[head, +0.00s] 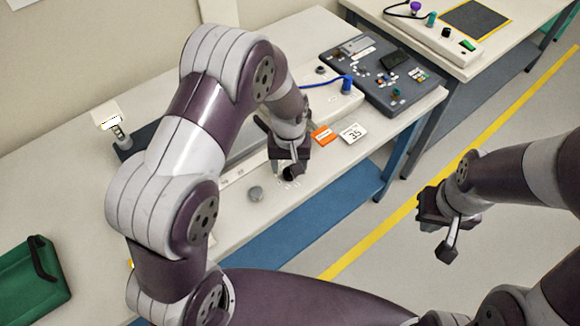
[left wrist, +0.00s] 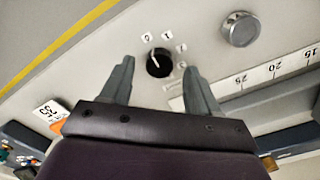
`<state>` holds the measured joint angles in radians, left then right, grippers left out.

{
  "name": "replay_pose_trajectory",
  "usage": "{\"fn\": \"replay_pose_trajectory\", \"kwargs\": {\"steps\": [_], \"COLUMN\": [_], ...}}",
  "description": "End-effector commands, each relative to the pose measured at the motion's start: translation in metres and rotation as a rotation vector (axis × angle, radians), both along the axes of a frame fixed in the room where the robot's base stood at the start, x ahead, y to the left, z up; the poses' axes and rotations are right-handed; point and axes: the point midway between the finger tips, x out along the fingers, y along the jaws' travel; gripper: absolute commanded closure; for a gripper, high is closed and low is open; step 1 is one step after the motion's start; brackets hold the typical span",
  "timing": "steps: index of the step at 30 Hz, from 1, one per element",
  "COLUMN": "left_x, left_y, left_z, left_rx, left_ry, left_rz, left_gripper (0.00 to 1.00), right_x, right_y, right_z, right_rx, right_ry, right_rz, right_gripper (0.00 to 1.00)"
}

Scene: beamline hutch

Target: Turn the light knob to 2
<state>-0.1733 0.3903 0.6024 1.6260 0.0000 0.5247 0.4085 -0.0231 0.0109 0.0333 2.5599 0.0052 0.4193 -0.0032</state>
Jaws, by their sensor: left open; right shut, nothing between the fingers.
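The black light knob (left wrist: 159,64) sits on a pale panel in the left wrist view, with small white number tags around its upper side. A light pointer line on it runs toward its left side; I cannot tell exactly which number it marks. My left gripper (left wrist: 158,78) is open, one finger on each side of the knob in that view, with gaps to it. In the head view the left gripper (head: 289,166) is low over the bench's front edge and largely covers the dark knob. My right gripper (head: 447,238) is shut and empty, out over the floor.
A round grey knob (left wrist: 240,29) is beside the black one; it also shows in the head view (head: 256,194). A ruler strip (left wrist: 262,76) runs nearby.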

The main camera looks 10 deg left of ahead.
Motion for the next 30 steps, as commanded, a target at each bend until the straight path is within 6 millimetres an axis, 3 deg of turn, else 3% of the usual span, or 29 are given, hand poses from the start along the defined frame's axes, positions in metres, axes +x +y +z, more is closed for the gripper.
{"fn": "replay_pose_trajectory", "kwargs": {"steps": [5, 13, 18, 30], "left_x": [0.000, 0.000, 0.000, 0.000], "left_y": [0.000, 0.000, 0.000, 0.000], "left_z": [-0.018, -0.020, -0.020, -0.018], "left_rx": [0.000, -0.001, -0.001, -0.001], "left_ry": [-0.001, -0.002, -0.002, -0.001], "left_rz": [-0.001, -0.001, -0.001, -0.059], "left_gripper": [0.39, 0.39, 0.94, 0.95], "right_x": [0.000, 0.000, 0.000, 0.000], "right_y": [0.000, 0.000, 0.000, 0.000], "right_z": [0.000, 0.000, 0.000, 0.004], "right_rx": [0.000, 0.000, 0.000, 0.000], "right_ry": [0.000, 0.000, 0.000, 0.000], "right_rz": [0.000, 0.000, 0.000, 0.000], "right_gripper": [1.00, 1.00, 1.00, 1.00]}}
